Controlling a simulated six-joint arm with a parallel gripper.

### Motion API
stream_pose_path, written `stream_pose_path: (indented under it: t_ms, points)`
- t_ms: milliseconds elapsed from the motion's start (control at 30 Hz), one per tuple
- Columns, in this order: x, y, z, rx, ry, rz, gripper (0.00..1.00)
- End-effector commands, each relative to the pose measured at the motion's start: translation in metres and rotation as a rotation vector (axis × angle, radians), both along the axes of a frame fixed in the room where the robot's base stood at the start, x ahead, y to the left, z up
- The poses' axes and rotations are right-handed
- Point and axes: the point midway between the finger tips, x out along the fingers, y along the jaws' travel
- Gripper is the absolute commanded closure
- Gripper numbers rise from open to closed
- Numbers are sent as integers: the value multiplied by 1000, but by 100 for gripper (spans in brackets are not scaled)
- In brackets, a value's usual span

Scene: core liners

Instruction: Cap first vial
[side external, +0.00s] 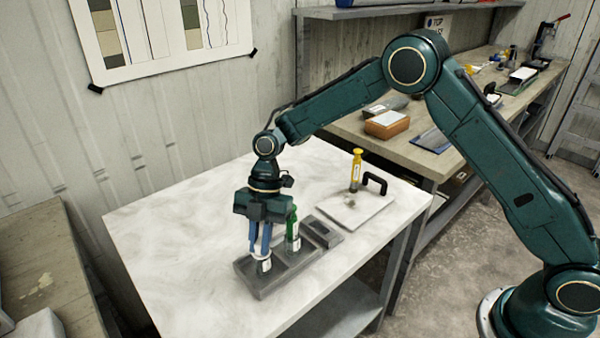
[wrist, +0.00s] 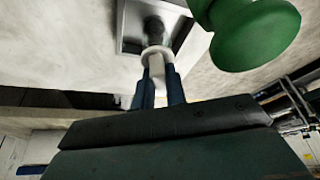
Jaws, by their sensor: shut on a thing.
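My gripper (side external: 260,248) points down over the left compartment of a grey rack (side external: 262,284). Its blue fingers are shut on a white cap, which shows in the wrist view (wrist: 156,58) as a pale stem with a wider rim. A vial (side external: 264,267) stands in that compartment directly below the fingertips. In the wrist view a dark round shape lies beyond the cap's rim, inside the grey compartment. I cannot tell whether cap and vial touch. A second vial with a green top (side external: 292,228) stands upright in the rack to the right; the green top also shows in the wrist view (wrist: 248,32).
The rack stands on a pale table (side external: 175,250) with free room to its left and behind. To the right, a yellow-topped upright item (side external: 356,168) stands on a light board (side external: 345,212) beside a black handle (side external: 375,181). The green top is close beside my gripper.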

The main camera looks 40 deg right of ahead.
Motion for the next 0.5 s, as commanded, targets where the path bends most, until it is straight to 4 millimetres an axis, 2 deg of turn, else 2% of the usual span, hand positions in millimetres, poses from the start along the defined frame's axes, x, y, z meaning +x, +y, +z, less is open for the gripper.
stream_pose_path:
  t_ms: [467,500]
  points:
    - [0,0,0,0,0,0,100]
    - [0,0,0,0,0,0,83]
